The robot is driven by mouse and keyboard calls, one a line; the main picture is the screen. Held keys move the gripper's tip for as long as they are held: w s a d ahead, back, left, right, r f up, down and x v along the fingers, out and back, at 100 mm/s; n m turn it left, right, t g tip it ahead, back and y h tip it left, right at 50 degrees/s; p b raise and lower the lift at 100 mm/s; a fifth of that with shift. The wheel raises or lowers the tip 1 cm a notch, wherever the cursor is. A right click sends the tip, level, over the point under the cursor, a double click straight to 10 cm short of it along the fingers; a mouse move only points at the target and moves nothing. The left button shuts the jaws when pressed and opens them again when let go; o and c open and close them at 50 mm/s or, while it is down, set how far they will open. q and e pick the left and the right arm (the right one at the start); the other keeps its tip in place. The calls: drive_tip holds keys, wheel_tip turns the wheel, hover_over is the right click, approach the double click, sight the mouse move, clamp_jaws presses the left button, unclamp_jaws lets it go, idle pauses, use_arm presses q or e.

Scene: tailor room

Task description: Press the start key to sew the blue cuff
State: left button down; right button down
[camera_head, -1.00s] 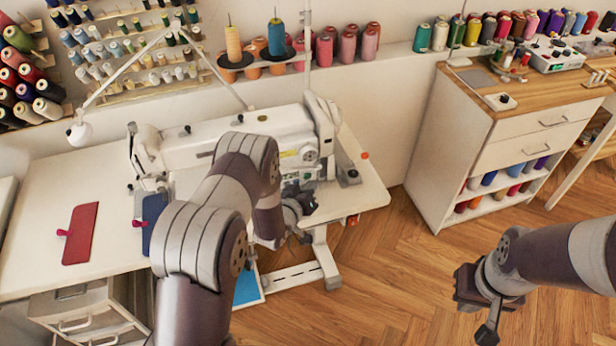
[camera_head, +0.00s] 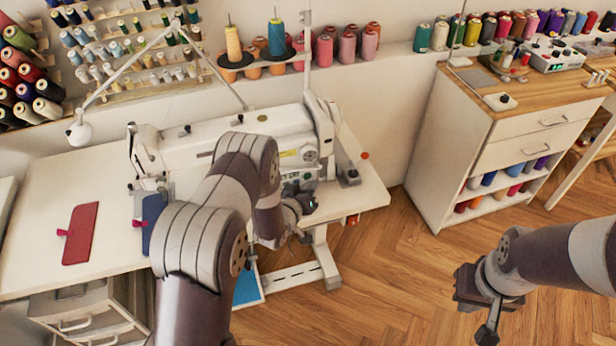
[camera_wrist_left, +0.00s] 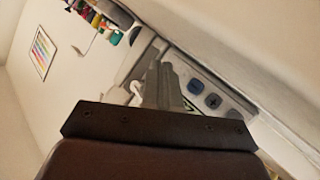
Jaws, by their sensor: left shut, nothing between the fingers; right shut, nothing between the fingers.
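The white sewing machine (camera_head: 215,135) stands on the white table. The blue cuff (camera_head: 153,212) lies by its needle end, partly hidden behind my left arm. My left gripper (camera_head: 304,198) is shut and empty, in front of the machine's right end. My right gripper (camera_head: 488,330) is shut and empty above the floor.
A red cuff (camera_head: 80,233) with a pink clip lies on the table's left. A lamp (camera_head: 80,132) and thread cones (camera_head: 276,38) stand behind. A drawer cabinet (camera_head: 500,135) is at right, with open wooden floor (camera_head: 390,260) between it and the table.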

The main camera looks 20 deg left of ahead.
use_arm(q)
drive_tip(key=shift+w+a, duration=0.25)
drive_tip(key=shift+w, duration=0.1)
